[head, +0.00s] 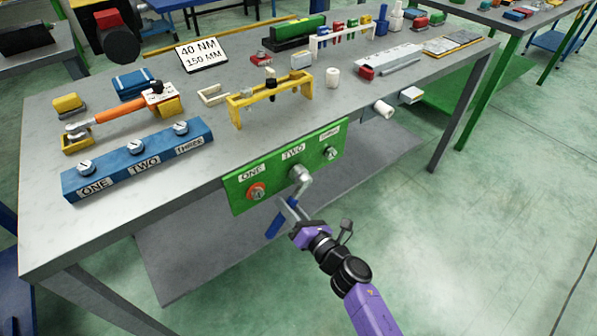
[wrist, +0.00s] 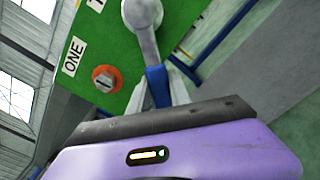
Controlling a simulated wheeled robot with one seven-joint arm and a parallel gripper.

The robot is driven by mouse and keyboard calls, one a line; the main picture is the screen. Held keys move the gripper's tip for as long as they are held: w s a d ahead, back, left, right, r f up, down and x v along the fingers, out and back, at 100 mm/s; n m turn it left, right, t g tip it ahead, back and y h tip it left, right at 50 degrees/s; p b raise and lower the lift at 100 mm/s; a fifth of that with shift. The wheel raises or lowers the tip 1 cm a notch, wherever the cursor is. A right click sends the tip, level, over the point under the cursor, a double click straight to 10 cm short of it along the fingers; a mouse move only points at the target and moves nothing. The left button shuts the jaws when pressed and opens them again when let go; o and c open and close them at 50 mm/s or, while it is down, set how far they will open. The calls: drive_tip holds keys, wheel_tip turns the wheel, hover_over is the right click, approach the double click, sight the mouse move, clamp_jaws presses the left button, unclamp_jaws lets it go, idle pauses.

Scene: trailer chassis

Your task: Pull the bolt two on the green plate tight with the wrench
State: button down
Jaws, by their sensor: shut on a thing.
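The green plate (head: 232,192) hangs on the table's front edge, with labels ONE, TWO and THREE; it also shows in the wrist view (wrist: 115,40). The wrench has a grey head (head: 299,174) at the TWO position and hides bolt two there. Its blue handle (head: 275,226) points down and left. My gripper (head: 289,209) is shut on the wrench below its head. In the wrist view the grey head (wrist: 143,14) is at the top, and the blue part (wrist: 158,85) runs down between my fingers (wrist: 160,95). Whether the head is fully seated on the bolt cannot be told.
Bolt one (head: 256,191) has an orange-red ring, and bolt three (head: 330,153) is silver. On the table (head: 60,235) are a blue block (head: 130,165) with several bolts, an orange-handled tool (head: 120,110), a yellow rack (head: 268,97) and a 40 NM sign (head: 202,55). Floor right of my arm is clear.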

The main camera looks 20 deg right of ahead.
drive_tip(key=shift+r, duration=0.15)
drive_tip(key=shift+s+a+r+m+p, duration=0.15)
drive_tip(key=shift+a+r+m+p, duration=0.3)
drive_tip(key=shift+m+p, duration=0.4)
drive_tip(key=shift+d+f+b, duration=0.1)
drive_tip(key=shift+f+b, duration=0.1)
drive_tip(key=shift+b, duration=0.25)
idle(0.4)
drive_tip(key=shift+p+v, duration=0.8)
drive_tip(key=shift+v, duration=2.15)
